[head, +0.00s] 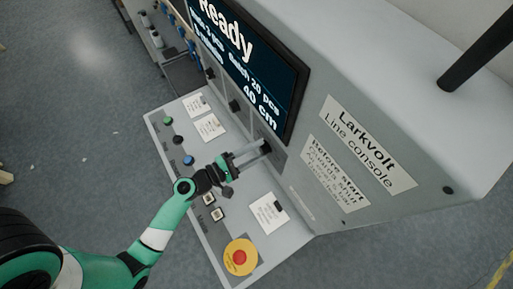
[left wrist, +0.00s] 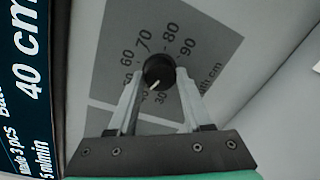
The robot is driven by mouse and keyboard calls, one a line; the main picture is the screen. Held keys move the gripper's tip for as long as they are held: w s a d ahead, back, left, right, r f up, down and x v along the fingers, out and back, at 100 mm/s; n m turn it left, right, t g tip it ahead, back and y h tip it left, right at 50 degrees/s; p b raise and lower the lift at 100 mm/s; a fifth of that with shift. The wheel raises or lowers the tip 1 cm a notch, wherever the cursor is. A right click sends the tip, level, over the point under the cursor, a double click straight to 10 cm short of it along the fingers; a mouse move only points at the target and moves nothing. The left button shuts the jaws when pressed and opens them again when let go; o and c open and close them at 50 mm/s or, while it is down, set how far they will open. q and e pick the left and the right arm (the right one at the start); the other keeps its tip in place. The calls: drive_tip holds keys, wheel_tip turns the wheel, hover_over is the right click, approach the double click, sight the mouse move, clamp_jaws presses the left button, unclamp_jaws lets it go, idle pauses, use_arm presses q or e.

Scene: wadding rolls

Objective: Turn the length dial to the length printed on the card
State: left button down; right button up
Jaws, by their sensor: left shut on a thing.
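The length dial (left wrist: 158,68) is a round black knob with a white pointer mark, on a dark grey scale plate (left wrist: 205,45). In the left wrist view the mark points to the lower left; 60, 70, 80 and 90 are legible around the knob. My left gripper (head: 264,147) has its fingers closed on both sides of the dial; the left wrist view shows them (left wrist: 158,82) gripping it. The screen (head: 255,75) reads "Ready" and "40 cm". A white card (head: 269,213) lies on the sloping desk; its print is too small to read. My right gripper is out of view.
Two more paper cards (head: 209,127) lie further up the desk (head: 262,182). Green, black and blue buttons (head: 188,160) line its left side. A yellow-and-red emergency stop (head: 240,257) sits at the lower end. More black knobs (head: 235,105) sit below the screen.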

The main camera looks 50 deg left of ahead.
use_arm(q)
drive_tip(key=shift+n, duration=0.8)
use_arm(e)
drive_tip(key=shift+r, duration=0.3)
use_arm(q)
drive_tip(key=shift+c, duration=1.6)
unclamp_jaws()
